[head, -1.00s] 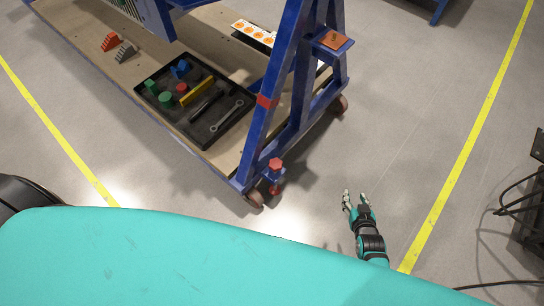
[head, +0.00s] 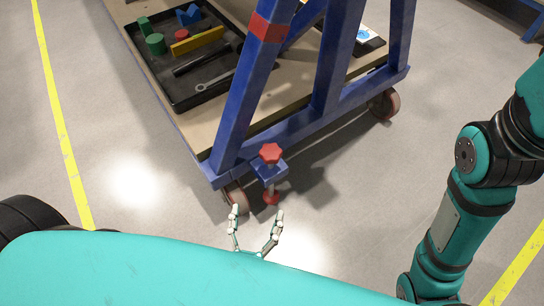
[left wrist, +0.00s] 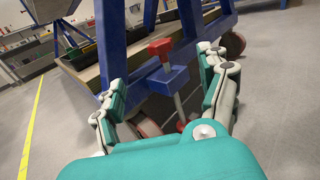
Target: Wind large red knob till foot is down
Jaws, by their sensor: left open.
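The large red knob (head: 270,153) is a lobed star shape on top of a blue bracket (head: 268,168) at the near corner of the blue rotary jig frame. A screw runs down from the bracket to a red round foot (head: 271,198); I cannot tell whether the foot touches the floor. My left gripper (head: 257,211) is open and empty, in front of and below the knob, its fingers spread. In the left wrist view, the knob (left wrist: 160,47) shows beyond and between the open fingers, apart from them. My right gripper is out of view; only an arm shows at the right.
A caster wheel (head: 237,197) stands beside the foot, and another caster (head: 384,104) is at the frame's right end. A black tool tray (head: 187,95) lies on the wooden deck. A yellow floor line (head: 61,127) runs at the left. Grey floor right of the frame is clear.

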